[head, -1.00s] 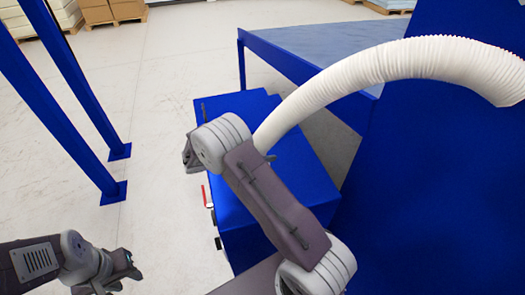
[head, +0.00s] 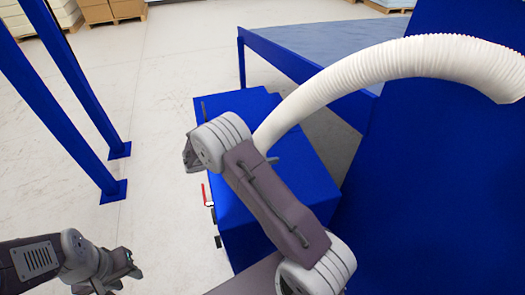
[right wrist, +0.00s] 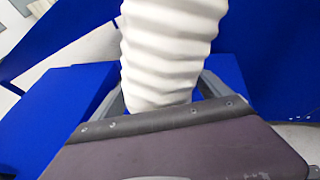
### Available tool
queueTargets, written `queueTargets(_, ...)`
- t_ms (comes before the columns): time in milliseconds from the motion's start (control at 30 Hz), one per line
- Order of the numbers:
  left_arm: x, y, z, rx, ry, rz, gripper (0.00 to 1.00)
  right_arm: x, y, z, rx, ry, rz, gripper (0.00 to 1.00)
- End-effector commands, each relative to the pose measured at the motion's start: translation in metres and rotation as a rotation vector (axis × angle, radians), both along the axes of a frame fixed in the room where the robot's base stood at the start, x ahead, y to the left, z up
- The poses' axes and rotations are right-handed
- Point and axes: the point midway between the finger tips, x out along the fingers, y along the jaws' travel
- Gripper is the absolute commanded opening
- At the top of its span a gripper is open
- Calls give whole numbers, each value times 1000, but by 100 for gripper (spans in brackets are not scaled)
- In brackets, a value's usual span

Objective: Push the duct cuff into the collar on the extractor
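The white ribbed duct (head: 400,62) arches from the right down to the blue box-shaped extractor (head: 300,180). In the right wrist view the duct (right wrist: 170,50) comes down between the grey fingers of my right gripper (right wrist: 163,95), one close on each side. Its lower end, the cuff, is hidden behind the gripper body. In the head view my right arm covers the cuff and most of that gripper. I cannot make out the collar, or whether the cuff touches it. My left gripper (head: 127,275) is empty over the floor at lower left, its fingers apart.
A blue-framed table (head: 310,45) stands behind the extractor, and a large blue panel (head: 440,190) is at the right. Blue posts (head: 60,100) stand at the left. The pale floor (head: 165,110) between posts and extractor is clear. Pallets with boxes (head: 112,10) are far back.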

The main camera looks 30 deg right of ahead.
Motion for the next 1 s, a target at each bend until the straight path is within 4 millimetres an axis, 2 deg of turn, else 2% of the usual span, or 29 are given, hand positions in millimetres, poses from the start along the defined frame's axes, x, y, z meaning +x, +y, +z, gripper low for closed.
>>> queueTargets(300,0,0,0,0,0,0,36,0,3,1,0,-1,1,87)
queueTargets(367,0,0,-1,0,0,0,36,1,10,4,0,-3,3,87)
queueTargets(600,0,0,-5,0,0,0,36,0,60,24,1,-4,5,87)
queueTargets(700,0,0,-5,0,0,0,36,-1,74,30,0,-2,3,87)
queueTargets(833,0,0,-6,0,0,0,36,-2,84,34,1,-1,1,87)
queueTargets(1000,0,0,-5,0,0,0,36,-2,84,35,0,-1,0,87)
